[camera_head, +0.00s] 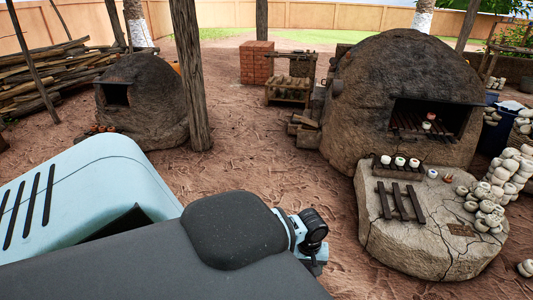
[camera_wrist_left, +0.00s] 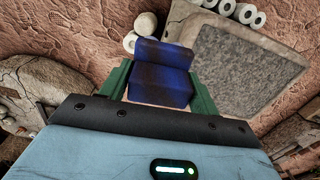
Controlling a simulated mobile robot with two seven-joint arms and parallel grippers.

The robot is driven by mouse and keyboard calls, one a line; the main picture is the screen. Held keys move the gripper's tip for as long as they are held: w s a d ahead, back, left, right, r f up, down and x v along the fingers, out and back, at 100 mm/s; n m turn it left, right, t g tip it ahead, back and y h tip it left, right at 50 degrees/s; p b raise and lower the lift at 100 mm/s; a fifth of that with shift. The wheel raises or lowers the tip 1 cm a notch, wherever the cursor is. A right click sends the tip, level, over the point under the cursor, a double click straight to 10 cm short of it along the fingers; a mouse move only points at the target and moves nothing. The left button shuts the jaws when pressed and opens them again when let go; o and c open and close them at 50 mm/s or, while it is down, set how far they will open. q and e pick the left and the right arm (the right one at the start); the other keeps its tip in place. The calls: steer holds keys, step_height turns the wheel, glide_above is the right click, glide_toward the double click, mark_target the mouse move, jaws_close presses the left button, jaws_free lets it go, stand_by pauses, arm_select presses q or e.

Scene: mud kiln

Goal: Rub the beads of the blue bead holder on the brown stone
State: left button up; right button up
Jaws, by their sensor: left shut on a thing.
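In the left wrist view my left gripper (camera_wrist_left: 158,82) has green fingers shut on the blue bead holder (camera_wrist_left: 160,75), a blue block with a darker brownish upper part. I cannot make out beads on the holder's visible face. A broad slab (camera_wrist_left: 235,65) with a rough grey face and a pale brown border lies to the right of the holder; it may be the brown stone. The holder is close beside it in the picture, and I cannot tell whether they touch. In the head view the left gripper is out of sight, and my right gripper is in neither view.
White ring-like pieces (camera_wrist_left: 245,13) lie along the slab's top edge, with others behind the holder (camera_wrist_left: 146,23). In the head view, a large mud kiln (camera_head: 375,85) stands right, behind a cracked stone ledge (camera_head: 385,240). A wooden post (camera_head: 190,75) stands left of open ground (camera_head: 250,160).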

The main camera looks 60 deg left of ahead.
arm_select(q)
steer(key=s+a+f+n, duration=0.2)
steer(key=a+f+n, duration=0.2)
steer(key=a, duration=0.3)
steer(key=s+a+f+n, duration=0.2)
steer(key=a+f+n, duration=0.2)
steer(key=a, duration=0.4)
steer(key=shift+s+f, duration=0.25)
steer(key=shift+f, duration=0.1)
